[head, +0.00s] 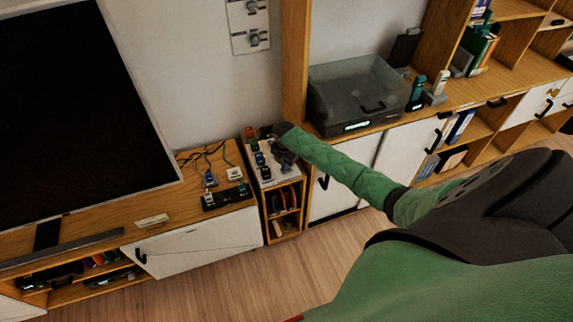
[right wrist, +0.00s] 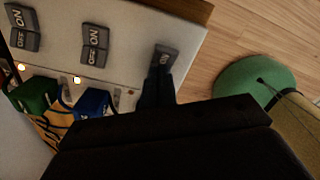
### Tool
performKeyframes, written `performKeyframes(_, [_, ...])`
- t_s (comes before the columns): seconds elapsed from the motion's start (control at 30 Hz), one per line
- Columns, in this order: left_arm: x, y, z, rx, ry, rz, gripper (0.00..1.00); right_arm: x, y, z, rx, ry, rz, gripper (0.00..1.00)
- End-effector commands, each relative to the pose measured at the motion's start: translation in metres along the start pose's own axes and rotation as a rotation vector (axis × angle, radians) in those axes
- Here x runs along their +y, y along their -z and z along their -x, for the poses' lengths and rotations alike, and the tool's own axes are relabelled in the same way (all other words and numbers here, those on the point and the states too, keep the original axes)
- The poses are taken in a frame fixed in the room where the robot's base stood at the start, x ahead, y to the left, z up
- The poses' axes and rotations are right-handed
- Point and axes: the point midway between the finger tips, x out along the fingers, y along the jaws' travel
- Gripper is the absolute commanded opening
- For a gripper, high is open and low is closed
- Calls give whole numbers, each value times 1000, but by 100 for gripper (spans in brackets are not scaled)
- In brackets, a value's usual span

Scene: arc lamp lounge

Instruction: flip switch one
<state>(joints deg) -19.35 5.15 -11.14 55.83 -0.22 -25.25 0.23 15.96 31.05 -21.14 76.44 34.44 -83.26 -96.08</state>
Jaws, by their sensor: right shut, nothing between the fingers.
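A white panel (right wrist: 125,45) with a row of grey rocker switches fills the upper left of the right wrist view. The left switch (right wrist: 22,32) and the middle switch (right wrist: 95,45) read ON and OFF, with lit lamps below them. The right switch (right wrist: 166,54) is partly hidden by my fingers; the lamp spot near it looks unlit. My right gripper (right wrist: 158,88) is shut and empty, its tips at the right switch; I cannot tell whether they touch. In the head view, the right gripper (head: 286,153) is over the narrow wooden cabinet (head: 271,184). My left gripper is out of view.
Plugs in green (right wrist: 35,94) and blue (right wrist: 92,102) sit along the panel's lower edge. A TV (head: 75,110) stands left, a grey translucent box (head: 350,90) right. Shelves line the right wall. Wooden floor (head: 230,280) in front is clear.

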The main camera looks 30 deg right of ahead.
Motion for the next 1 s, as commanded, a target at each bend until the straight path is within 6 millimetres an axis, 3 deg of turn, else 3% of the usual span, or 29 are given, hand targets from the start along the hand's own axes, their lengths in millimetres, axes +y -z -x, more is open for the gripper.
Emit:
performKeyframes(0.37, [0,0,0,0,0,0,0,0,0,-1,0,1,0,0])
performKeyframes(1.0, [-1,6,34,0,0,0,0,0,0,40,-1,0,0,0])
